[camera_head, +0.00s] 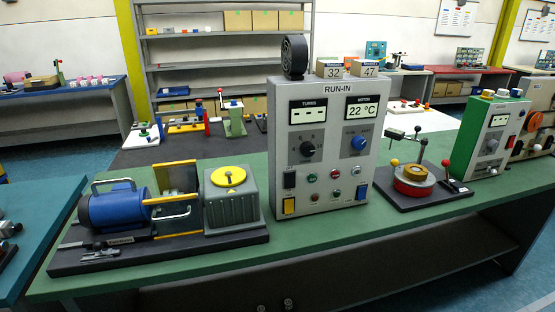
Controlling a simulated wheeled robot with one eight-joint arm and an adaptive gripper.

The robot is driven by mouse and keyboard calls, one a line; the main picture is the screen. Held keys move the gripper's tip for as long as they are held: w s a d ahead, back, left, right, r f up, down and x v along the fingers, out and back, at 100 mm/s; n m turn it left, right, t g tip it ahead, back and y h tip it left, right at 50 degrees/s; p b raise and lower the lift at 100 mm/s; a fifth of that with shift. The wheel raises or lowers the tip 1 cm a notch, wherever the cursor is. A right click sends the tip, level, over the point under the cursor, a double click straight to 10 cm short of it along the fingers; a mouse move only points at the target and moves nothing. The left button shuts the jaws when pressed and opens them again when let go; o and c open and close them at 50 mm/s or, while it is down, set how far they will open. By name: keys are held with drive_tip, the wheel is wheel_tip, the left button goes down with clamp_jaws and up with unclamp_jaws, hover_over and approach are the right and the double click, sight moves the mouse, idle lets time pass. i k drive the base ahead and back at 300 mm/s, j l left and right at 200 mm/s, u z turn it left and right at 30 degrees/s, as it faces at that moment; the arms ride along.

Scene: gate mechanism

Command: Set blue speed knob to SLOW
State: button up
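The blue speed knob (358,143) sits on the right half of the grey RUN-IN control box (335,103), below the MOTOR display (362,107) reading 22 °C. The small labels around it and the direction it points are too small to read. A black knob (307,149) is to its left, below the TURNS display (308,111), which shows dashes. My gripper is not recognisable in this view. Nothing touches the blue knob or covers the box's front.
A blue motor unit (115,208) with a yellow-edged guard and a grey gearbox (231,205) stands left of the box. A fixture with a red ring (413,187) stands right, before a green box (487,137). The green bench's front strip (330,228) is clear.

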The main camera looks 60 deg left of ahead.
sight(358, 142)
drive_tip(key=u, duration=1.85)
